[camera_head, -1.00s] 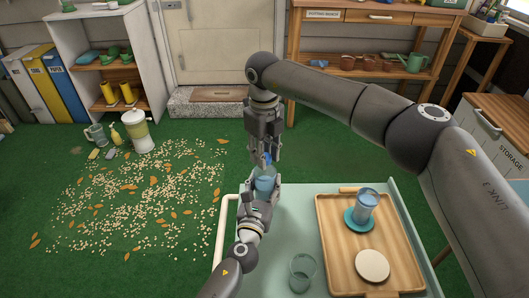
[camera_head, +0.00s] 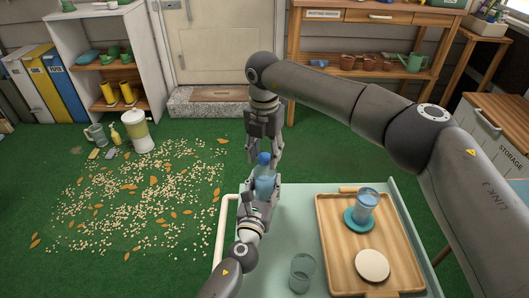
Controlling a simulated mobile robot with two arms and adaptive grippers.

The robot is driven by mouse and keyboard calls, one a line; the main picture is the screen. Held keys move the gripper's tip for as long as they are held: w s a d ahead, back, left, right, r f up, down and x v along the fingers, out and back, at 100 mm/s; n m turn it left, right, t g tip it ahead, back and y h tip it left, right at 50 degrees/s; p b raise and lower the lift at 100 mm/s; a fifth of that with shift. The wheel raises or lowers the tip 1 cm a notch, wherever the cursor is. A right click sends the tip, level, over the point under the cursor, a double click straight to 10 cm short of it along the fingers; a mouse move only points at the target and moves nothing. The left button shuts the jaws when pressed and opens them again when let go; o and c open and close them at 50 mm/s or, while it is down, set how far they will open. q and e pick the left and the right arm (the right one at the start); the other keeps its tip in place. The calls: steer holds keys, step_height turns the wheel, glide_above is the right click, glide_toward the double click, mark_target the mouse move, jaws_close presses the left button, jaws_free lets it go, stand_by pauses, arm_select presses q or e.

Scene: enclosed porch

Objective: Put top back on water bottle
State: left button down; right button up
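The clear blue water bottle (camera_head: 264,184) stands upright above the left edge of the cart, held around its lower part by my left gripper (camera_head: 261,194). The blue top (camera_head: 264,158) sits at the bottle's mouth; I cannot tell how tightly it is seated. My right gripper (camera_head: 265,154) points down from above, with its two fingers apart on either side of the top and a gap visible between them and it.
The pale green cart (camera_head: 290,225) carries a wooden tray (camera_head: 340,255) with a glass of water (camera_head: 367,205) on a teal coaster and a round cream disc (camera_head: 372,266). An empty glass (camera_head: 302,272) stands left of the tray. Seeds and leaves litter the green floor at left.

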steer(key=shift+o, duration=0.5)
step_height(320, 180, up, 12)
stand_by(0.3)
arm_select(q)
steer(key=c, duration=0.5)
jaws_free()
steer(key=shift+c, duration=0.2)
steer(key=shift+o, duration=0.2)
steer(key=o, duration=0.5)
